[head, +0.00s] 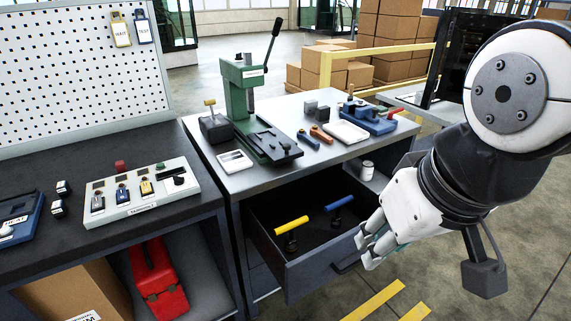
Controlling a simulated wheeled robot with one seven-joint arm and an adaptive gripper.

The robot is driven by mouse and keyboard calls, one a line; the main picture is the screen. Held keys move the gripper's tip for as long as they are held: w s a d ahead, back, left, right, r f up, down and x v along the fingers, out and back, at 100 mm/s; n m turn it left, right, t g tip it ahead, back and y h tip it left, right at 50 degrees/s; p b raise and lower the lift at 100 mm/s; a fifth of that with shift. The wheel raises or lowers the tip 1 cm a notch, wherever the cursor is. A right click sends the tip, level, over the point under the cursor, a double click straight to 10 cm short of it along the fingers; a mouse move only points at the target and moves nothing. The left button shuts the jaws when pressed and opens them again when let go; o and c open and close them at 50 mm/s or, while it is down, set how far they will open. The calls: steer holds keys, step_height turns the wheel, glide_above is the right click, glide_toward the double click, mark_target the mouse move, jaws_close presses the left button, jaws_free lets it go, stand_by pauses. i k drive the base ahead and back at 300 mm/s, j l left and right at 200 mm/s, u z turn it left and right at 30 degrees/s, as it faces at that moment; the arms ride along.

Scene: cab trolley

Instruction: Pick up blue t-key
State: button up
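The blue t-key (338,204) is in the open drawer, with its blue crossbar on top and a dark stem below. A yellow t-key (291,226) stands to its left in the same drawer. My gripper (364,251) is at the right front of the drawer, near its front wall, to the right of and lower in the picture than the blue t-key. Its fingers look apart, with nothing visible between them. It is apart from the blue t-key in the picture.
The drawer (316,272) is pulled out below the grey bench (215,168). A green press (243,98) and a blue vise (368,120) stand on the bench. A white sorting tray (142,193) is on the left bench. The drawer's walls surround the keys.

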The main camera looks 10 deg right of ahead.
mark_target(335, 223)
steer(key=j+z, duration=0.1)
steer(key=z, duration=0.3)
steer(key=i+j+z, duration=0.1)
steer(key=z, duration=0.25)
steer(key=i+j+z, duration=0.15)
steer(key=j+z, duration=0.15)
steer(key=j, duration=0.6)
steer(key=i+j+z, duration=0.1)
steer(key=j+z, duration=0.25)
steer(key=j, duration=1.35)
